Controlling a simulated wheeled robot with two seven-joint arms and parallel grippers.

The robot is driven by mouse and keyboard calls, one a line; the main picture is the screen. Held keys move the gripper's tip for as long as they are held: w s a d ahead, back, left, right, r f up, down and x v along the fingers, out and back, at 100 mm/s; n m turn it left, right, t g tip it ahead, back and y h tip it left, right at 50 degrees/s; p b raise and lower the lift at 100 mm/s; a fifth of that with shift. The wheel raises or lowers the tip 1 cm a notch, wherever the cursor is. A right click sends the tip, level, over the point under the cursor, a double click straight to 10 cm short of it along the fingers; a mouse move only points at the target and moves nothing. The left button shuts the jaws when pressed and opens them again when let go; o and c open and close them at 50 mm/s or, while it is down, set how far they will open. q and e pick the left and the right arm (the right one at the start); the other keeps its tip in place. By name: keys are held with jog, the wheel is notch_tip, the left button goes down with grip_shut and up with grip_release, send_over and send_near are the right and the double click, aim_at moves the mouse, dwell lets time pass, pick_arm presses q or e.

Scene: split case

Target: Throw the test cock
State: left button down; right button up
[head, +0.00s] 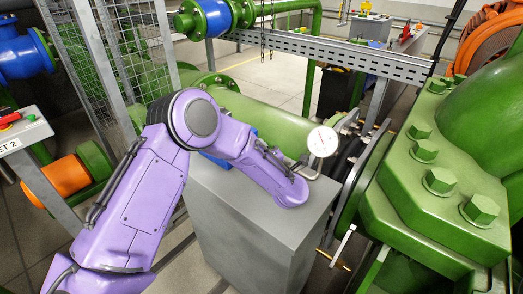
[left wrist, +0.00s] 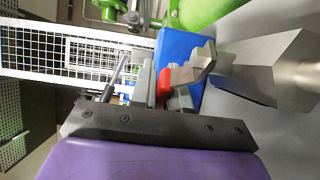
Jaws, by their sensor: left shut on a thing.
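The test cock shows in the left wrist view as a bright metal hex fitting (left wrist: 283,68) at the right, with a flat metal lever (left wrist: 200,65) reaching left from it. The lever has a red end (left wrist: 163,82). My left gripper (left wrist: 162,96) is shut on this red-ended lever, its grey fingers on either side. The fingers partly cover the red end. In the head view my purple arm hides the gripper and the cock. My right gripper is in neither view.
A grey cabinet (head: 248,235) stands under my left arm. A white dial gauge (head: 322,141) on a bent pipe rises beside my arm. A blue part (left wrist: 182,42) lies behind the lever. A large green bolted casing (head: 440,190) blocks the right; mesh panels (head: 140,50) stand at the left.

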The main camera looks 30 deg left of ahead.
pick_arm(q)
jog(key=n+g+y, duration=0.1)
jog(key=s+n+g+b, duration=0.1)
jog(key=g, duration=0.1)
jog(key=d+n+g+y, duration=0.1)
jog(key=g, duration=0.1)
jog(key=shift+s+f+n+y+b, duration=0.2)
jog(key=shift+s+n+y+b, duration=0.1)
jog(key=shift+s+b, duration=0.1)
jog(key=shift+s+d+r+n+g+y+b, duration=0.15)
jog(key=shift+s+d+n+g+b, duration=0.1)
jog(key=shift+n+g, duration=0.45)
jog(key=shift+s+d+f+n+g+y+b, duration=0.1)
jog(key=shift+s+n+g+y+b, duration=0.25)
jog(key=shift+g, duration=0.7)
jog(key=shift+s+d+r+n+g+b, duration=0.1)
jog(key=shift+d+n+g+b, duration=0.1)
jog(key=shift+n+g, duration=0.55)
jog(key=c, duration=1.2)
grip_release()
